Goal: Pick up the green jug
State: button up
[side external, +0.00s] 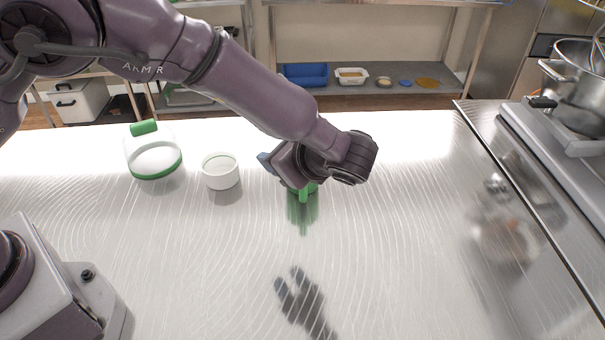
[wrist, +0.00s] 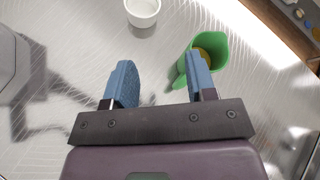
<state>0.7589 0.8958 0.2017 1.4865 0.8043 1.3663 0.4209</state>
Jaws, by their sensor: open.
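The green jug (wrist: 213,47) stands on the bright worktop. In the wrist view I see into its open top, and something yellowish shows inside. In the side view only a small green part (side external: 304,194) shows below my gripper, which hides the rest. My gripper (wrist: 162,80) is open, with two blue fingers and nothing between them. In the wrist view the right finger overlaps the jug's near left side, and the left finger is well clear of it. I cannot tell whether the right finger touches the jug. My gripper also shows in the side view (side external: 283,170).
A white cup (side external: 221,171) stands left of the jug, and shows in the wrist view (wrist: 143,10). A clear container with green trim (side external: 153,158) is further left. A steel pot (side external: 578,80) stands on a unit at the right. The front worktop is clear.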

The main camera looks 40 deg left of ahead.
jog(key=d+f+m+t+y, duration=0.1)
jog(key=d+f+m+t, duration=0.1)
jog(key=d+f, duration=0.1)
jog(key=d+f+m+t+y, duration=0.1)
jog(key=d+f+m+t, duration=0.2)
jog(key=f, duration=0.2)
jog(key=s+d+f+m+t, duration=0.1)
jog(key=d+f+m+t, duration=0.1)
jog(key=f, duration=0.3)
jog(key=shift+d+m+t+y, duration=0.4)
jog(key=shift+d+m, duration=0.3)
jog(key=shift+d, duration=0.1)
jog(key=shift+a+f, duration=0.1)
jog(key=x, duration=1.2)
jog(key=shift+w+a+r, duration=0.15)
jog(key=shift+a+r, duration=0.05)
jog(key=shift+a, duration=0.05)
grip_shut()
